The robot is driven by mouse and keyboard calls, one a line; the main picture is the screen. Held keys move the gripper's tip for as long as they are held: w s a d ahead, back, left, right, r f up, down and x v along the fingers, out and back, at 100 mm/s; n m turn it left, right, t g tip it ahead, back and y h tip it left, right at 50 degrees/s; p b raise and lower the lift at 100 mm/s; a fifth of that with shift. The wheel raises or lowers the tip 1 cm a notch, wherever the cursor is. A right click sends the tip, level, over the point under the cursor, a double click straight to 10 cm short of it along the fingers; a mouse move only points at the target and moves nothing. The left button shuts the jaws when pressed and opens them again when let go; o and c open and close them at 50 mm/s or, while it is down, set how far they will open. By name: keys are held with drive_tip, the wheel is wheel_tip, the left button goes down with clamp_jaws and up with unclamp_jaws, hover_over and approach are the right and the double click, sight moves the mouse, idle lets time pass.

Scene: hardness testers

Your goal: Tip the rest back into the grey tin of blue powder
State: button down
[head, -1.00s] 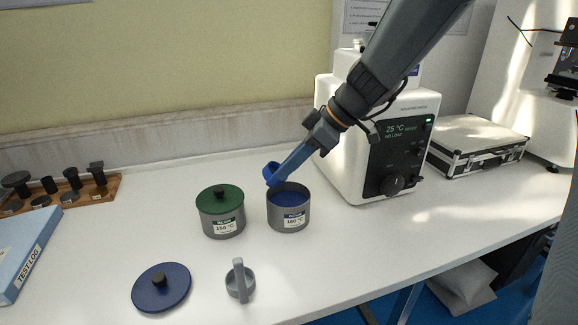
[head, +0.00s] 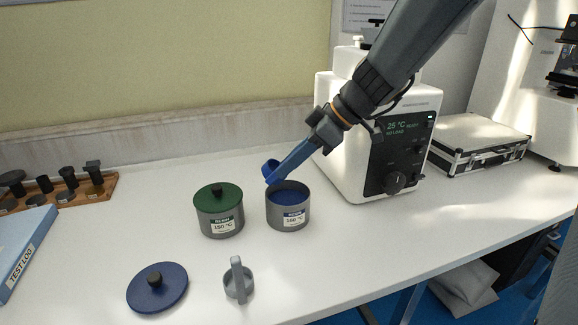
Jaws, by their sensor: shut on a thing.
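The grey tin of blue powder (head: 288,214) stands open on the bench, with blue powder (head: 287,197) inside and a label that seems to read 180 °C. My gripper (head: 318,140) is shut on the handle of a blue scoop (head: 291,163). The scoop slants down to the left, and its cup is at the tin's back left rim, just above it. The cup looks tilted; I cannot tell whether powder is in it or whether it touches the rim. The blue lid (head: 157,288) lies on the bench at the front left.
A second grey tin with a green lid (head: 218,211) stands close at the left. A grey handled piece (head: 238,282) sits in front. The white machine (head: 345,165) stands right behind the tin. A wooden rack (head: 75,190), a blue test log (head: 25,250) and a silver case (head: 478,145) are farther out.

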drive_tip(key=shift+s+d+f+t+y+b, duration=0.15)
drive_tip(key=shift+d+f+y+b, duration=0.35)
drive_tip(key=shift+b, duration=2)
drive_tip(key=shift+d+f+t+y+b, duration=0.15)
drive_tip(key=shift+y+b, duration=0.65)
drive_tip(key=shift+b, duration=1.7)
drive_tip(key=shift+s+d+f+t+y+b, duration=0.25)
drive_tip(key=shift+y+b, duration=0.4)
drive_tip(key=shift+b, duration=1.45)
drive_tip(key=shift+w+d+f+t+y+b, duration=0.1)
drive_tip(key=shift+d+f+y+b, duration=0.4)
drive_tip(key=shift+b, duration=1.6)
